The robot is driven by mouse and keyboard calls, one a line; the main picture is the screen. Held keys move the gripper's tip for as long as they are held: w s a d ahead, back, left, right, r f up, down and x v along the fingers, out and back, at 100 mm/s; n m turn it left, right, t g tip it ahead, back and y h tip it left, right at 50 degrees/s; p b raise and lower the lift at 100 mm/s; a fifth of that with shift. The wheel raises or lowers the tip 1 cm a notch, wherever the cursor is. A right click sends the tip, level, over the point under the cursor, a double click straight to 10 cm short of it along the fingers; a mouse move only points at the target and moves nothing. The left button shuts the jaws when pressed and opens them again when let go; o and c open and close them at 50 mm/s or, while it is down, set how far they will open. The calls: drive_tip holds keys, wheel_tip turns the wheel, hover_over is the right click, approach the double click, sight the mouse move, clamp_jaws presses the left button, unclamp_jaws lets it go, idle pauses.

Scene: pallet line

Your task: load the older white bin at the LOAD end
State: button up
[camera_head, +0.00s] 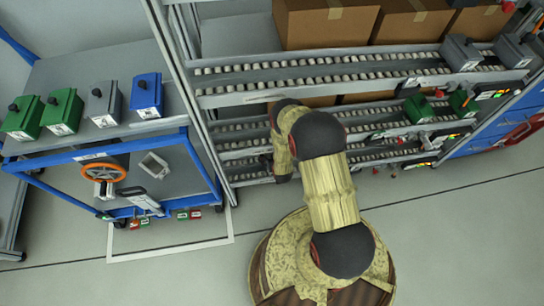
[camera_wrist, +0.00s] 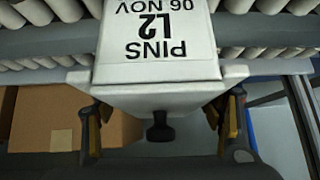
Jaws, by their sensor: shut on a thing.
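A white bin (camera_wrist: 158,68) labelled "PINS L2 06 NOV" fills the middle of the wrist view, with its label upside down. My gripper (camera_wrist: 160,118) is shut on it, one finger at each side, and a dark knob (camera_wrist: 160,128) shows between the fingers. Rollers (camera_wrist: 285,12) of a rack lane lie at both sides of the bin; I cannot tell whether it rests on them. In the head view my arm reaches to the roller rack (camera_head: 208,88), and it hides the gripper and this bin. A white box-like thing (camera_head: 153,165) lies on the cart's lower shelf.
Grey bins (camera_head: 461,54) and green bins (camera_head: 418,108) stand at the rack's right end. Cartons (camera_head: 325,25) sit above.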

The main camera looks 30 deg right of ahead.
drive_tip(key=shift+f, duration=0.15)
drive_tip(key=o, duration=1.9)
drive_tip(key=shift+o, duration=0.2)
drive_tip(key=shift+s, duration=0.1)
drive_tip(key=v, duration=1.1)
drive_tip(key=shift+s+r, duration=0.25)
drive_tip(key=shift+r, duration=0.05)
idle(2.1)
